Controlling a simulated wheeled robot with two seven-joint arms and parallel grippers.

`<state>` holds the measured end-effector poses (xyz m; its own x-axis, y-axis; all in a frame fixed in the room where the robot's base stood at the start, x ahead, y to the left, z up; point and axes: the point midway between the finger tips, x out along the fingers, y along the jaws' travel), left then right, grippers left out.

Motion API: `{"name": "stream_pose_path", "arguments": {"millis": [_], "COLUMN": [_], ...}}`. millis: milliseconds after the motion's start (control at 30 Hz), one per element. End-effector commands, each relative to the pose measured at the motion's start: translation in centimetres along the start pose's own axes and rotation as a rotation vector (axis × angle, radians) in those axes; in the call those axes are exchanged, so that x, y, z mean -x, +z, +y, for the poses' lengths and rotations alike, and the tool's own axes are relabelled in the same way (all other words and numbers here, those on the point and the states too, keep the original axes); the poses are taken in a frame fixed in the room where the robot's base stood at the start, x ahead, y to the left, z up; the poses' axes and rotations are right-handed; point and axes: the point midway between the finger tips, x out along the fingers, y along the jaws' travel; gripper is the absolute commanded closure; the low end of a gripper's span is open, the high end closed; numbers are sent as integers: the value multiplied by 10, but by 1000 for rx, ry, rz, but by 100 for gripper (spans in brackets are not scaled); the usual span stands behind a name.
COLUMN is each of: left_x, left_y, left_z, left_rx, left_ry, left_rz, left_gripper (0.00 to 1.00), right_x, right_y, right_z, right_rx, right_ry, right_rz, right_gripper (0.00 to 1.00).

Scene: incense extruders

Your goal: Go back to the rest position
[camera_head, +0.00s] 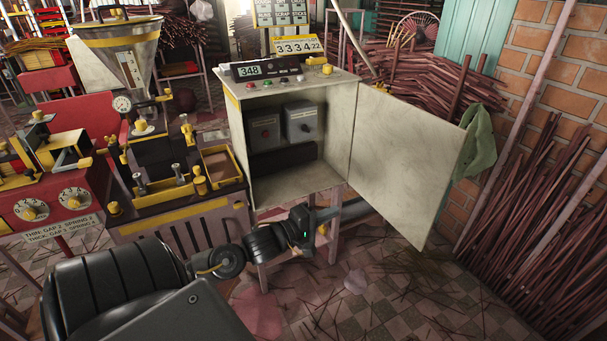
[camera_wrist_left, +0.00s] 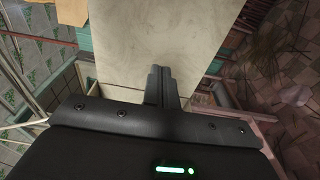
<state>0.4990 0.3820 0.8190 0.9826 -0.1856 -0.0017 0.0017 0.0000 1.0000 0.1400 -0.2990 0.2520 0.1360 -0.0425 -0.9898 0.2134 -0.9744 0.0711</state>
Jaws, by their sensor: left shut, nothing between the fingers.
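My left arm comes in from the bottom left of the head view. My left gripper (camera_head: 345,212) is low in front of the cabinet, near the lower edge of its open door (camera_head: 405,160). Its fingertips are not clear there; I cannot tell whether they touch the door. In the left wrist view the fingers (camera_wrist_left: 158,84) are shut together with nothing between them, seen against a pale panel (camera_wrist_left: 160,35). My right gripper is not in view.
The open cabinet (camera_head: 335,165) holds two grey boxes with knobs, and its door swings out to the right. A red machine (camera_head: 50,205) with dials and a bench with yellow fittings stand left. Bundles of sticks (camera_head: 550,230) lean at the right. Sticks litter the tiled floor.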

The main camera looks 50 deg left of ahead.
Motion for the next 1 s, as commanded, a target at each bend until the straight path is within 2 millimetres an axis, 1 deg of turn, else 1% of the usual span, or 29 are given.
{"name": "stream_pose_path", "arguments": {"millis": [233,667,767,1000], "left_x": [12,14,14,14], "left_y": [-13,-15,-15,-15], "left_z": [0,2,12,58], "left_rx": [0,0,0,0], "left_ry": [0,2,2,2], "left_rz": [-6,-3,-3,-2], "left_gripper": [100,100,100,100], "right_x": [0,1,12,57], "right_y": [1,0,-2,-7], "right_z": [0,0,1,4], "right_rx": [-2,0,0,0], "right_ry": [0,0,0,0], "right_rz": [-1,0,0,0], "right_gripper": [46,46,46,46]}}
